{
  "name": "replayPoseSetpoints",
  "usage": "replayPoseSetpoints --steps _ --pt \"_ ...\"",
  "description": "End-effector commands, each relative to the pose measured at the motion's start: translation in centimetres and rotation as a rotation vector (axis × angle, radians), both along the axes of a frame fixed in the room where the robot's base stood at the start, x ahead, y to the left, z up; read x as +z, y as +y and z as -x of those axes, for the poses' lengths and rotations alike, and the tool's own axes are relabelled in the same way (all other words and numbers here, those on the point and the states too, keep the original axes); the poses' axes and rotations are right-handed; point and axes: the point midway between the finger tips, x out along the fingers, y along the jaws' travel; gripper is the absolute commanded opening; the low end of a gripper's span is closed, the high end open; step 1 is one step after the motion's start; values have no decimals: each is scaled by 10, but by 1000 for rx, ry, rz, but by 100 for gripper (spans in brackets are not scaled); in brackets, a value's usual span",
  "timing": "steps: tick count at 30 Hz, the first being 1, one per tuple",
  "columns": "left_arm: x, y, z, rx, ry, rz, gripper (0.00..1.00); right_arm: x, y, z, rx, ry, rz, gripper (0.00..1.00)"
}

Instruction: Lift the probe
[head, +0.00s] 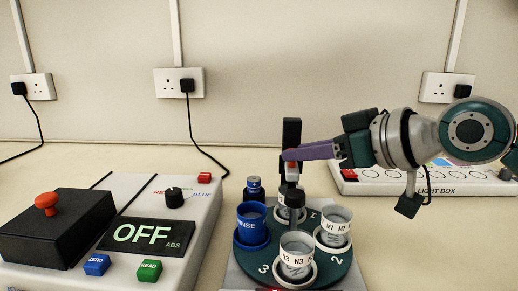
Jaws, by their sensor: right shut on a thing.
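The probe (291,132) is an upright tool with a black upper body and a paler, narrower lower part. My right gripper (291,155) reaches in from the right with purple fingers and is shut on the probe at mid-height. A small red part shows at the fingertips. The probe's lower end is over a dark-topped holder (291,198) at the back of the green round carousel (263,262). I cannot tell whether the probe's tip is inside it or just above. My left gripper is not in view.
The carousel also bears a blue rinse cup (251,226) and white-labelled cups N3 (297,258) and M3 (334,230). A meter (190,218) reading OFF stands left, with a black box (58,230). A light box (440,187) lies behind right. The front right bench is clear.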

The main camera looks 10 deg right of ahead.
Motion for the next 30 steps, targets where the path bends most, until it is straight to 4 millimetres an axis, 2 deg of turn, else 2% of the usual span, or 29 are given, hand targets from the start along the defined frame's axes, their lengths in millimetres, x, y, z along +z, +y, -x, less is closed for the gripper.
replayPoseSetpoints --steps 26,30 --pt "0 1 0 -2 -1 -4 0 0 0 0 0 0 0 0" --pt "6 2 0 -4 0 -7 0 7 0 0 0 -1 0 0"
